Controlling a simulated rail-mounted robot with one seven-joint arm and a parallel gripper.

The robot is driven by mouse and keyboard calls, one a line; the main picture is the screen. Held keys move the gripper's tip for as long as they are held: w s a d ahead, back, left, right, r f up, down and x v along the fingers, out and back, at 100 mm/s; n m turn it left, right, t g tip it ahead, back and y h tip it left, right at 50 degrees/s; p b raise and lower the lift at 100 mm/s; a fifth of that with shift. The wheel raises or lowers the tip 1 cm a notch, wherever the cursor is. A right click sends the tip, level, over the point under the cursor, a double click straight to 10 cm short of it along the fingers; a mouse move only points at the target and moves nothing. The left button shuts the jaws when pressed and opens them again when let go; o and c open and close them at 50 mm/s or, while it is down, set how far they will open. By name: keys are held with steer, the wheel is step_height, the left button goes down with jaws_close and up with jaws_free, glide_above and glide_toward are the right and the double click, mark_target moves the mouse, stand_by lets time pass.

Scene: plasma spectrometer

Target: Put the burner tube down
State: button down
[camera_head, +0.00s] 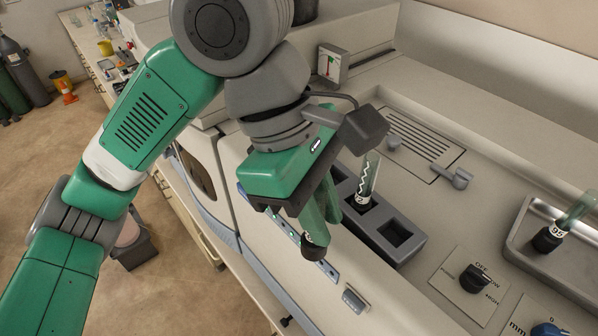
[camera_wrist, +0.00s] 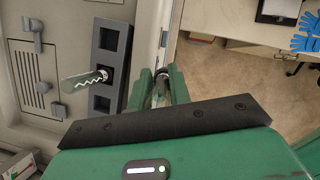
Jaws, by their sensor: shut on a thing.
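My gripper (camera_head: 322,215) is shut on a greenish see-through burner tube with a dark end cap (camera_head: 315,246). The tube hangs slightly tilted between the fingers, and they hide part of it. In the wrist view the tube (camera_wrist: 160,88) shows between the two green fingers. The gripper is beside the dark rack (camera_head: 374,238), on the side toward the instrument's front edge. The rack has square slots; its nearest slot (camera_head: 397,234) is empty. Another tube with a white zigzag mark (camera_head: 369,178) stands in the middle slot, and it also shows in the wrist view (camera_wrist: 82,80).
A metal tray (camera_head: 520,236) at the right holds a tube with a dark, numbered cap (camera_head: 548,238). Dial knobs (camera_head: 482,277) sit near the tray. A slotted panel (camera_head: 418,140) with small levers lies behind the rack. Floor lies beyond the instrument's front edge.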

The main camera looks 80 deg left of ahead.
steer(key=w+a+f+p, duration=0.1)
steer(key=w+a+p, duration=0.1)
steer(key=a, duration=0.2)
steer(key=w+a+f+p, duration=0.1)
steer(key=w+a+p, duration=0.1)
steer(key=a, duration=0.3)
steer(key=w+a+f+p, duration=0.2)
steer(key=w+a, duration=0.1)
steer(key=a, duration=0.2)
steer(key=shift+w+f, duration=0.1)
steer(key=shift+w, duration=0.05)
steer(key=shift+f, duration=0.4)
steer(key=shift+f+b, duration=0.2)
steer(key=shift+b, duration=0.1)
steer(key=c, duration=1.3)
jaws_free()
